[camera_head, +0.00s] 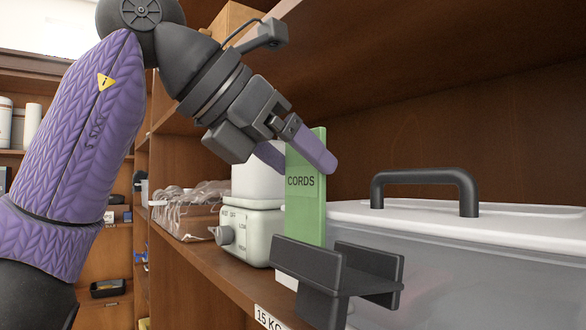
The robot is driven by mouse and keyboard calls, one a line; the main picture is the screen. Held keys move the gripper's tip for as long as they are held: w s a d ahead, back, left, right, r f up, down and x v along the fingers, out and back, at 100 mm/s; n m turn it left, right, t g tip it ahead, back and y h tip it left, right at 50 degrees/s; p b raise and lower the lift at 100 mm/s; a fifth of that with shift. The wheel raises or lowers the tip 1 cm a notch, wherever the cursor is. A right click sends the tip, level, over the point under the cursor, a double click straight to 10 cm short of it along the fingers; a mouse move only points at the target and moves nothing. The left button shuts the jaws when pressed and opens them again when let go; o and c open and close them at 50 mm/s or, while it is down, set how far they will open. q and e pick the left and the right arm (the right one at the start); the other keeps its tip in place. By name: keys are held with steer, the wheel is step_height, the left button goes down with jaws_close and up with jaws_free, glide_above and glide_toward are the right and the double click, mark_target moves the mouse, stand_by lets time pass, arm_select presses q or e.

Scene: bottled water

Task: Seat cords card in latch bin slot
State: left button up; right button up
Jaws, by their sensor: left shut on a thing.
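A green card (306,205) marked CORDS stands upright in the middle of the head view. My left gripper (296,158) comes in from the left and is shut on the card's upper part, with a purple finger across its face. A black slotted holder (337,270) is in front of the card's lower end and hides it. I cannot tell whether the card is in the slot or behind it. Behind to the right is a translucent bin (450,262) with a white lid and a dark handle (425,180). My right gripper is not in view.
A white appliance with a knob (247,236) stands left of the card on the wooden shelf (222,270). Clear plastic-wrapped goods (188,209) lie farther back. A shelf board (420,60) hangs above the bin. A 15 KG label (270,319) is on the front edge.

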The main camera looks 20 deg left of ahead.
arm_select(q)
step_height(320, 180, down, 3)
steer(key=shift+a+f, duration=0.1)
steer(key=shift+f, duration=0.1)
steer(key=o, duration=0.9)
steer(key=shift+r, duration=0.2)
glide_toward(300, 198)
steer(key=v, duration=0.3)
steer(key=shift+r, duration=0.25)
